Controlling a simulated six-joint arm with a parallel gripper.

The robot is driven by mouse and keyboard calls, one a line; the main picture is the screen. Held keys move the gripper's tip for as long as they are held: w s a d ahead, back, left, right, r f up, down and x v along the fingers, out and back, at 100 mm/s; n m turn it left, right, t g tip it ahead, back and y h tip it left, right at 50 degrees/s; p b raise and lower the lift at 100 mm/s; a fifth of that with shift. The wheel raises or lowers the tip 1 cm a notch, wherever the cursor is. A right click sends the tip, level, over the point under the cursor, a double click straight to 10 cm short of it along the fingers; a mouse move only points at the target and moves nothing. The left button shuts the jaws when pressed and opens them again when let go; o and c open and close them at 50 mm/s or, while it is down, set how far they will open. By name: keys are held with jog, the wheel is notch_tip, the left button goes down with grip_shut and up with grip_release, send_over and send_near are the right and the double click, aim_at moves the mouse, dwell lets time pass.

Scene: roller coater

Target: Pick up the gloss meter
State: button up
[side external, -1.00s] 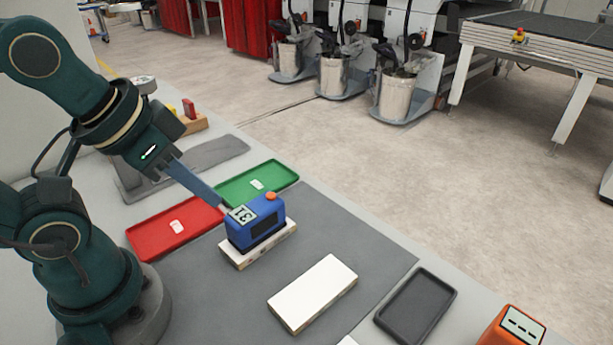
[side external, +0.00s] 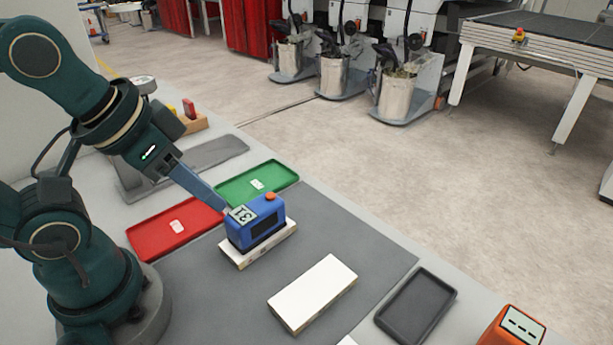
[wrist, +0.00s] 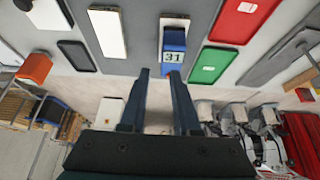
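The blue boxy meter with an orange button and a display reading 31, which I take as the gloss meter (side external: 262,228), sits upright on a white block (side external: 240,262) on the grey mat. In the wrist view the gloss meter (wrist: 172,68) lies just beyond my fingertips. My gripper (side external: 226,210) reaches down from the upper left, its tips close to the meter's display end; contact cannot be told. In the wrist view my gripper (wrist: 159,73) is open with a gap between two fingers. The right fingertip overlaps the meter in the picture, and the left one is clear of it.
A red tray (side external: 150,240) and a green tray (side external: 232,192) lie beside the meter. A white panel (side external: 312,292), an empty black tray (side external: 415,305) and an orange device (side external: 512,328) lie to the right. The grey mat (side external: 345,245) has free room around the panel.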

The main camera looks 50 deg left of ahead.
jog(key=o, duration=0.8)
notch_tip(320, 180, up, 3)
jog(key=w+g, duration=0.2)
jog(key=g, duration=0.6)
send_over(255, 207)
jog(key=w+x, duration=0.1)
jog(key=x, duration=0.2)
jog(key=f, duration=0.2)
jog(key=w+f+g, duration=0.1)
jog(key=f+g, duration=0.1)
jog(key=f, duration=0.1)
jog(key=shift+w+f, duration=0.3)
jog(key=shift+f, duration=0.05)
jog(key=shift+n, duration=0.3)
jog(key=shift+x, duration=2.75)
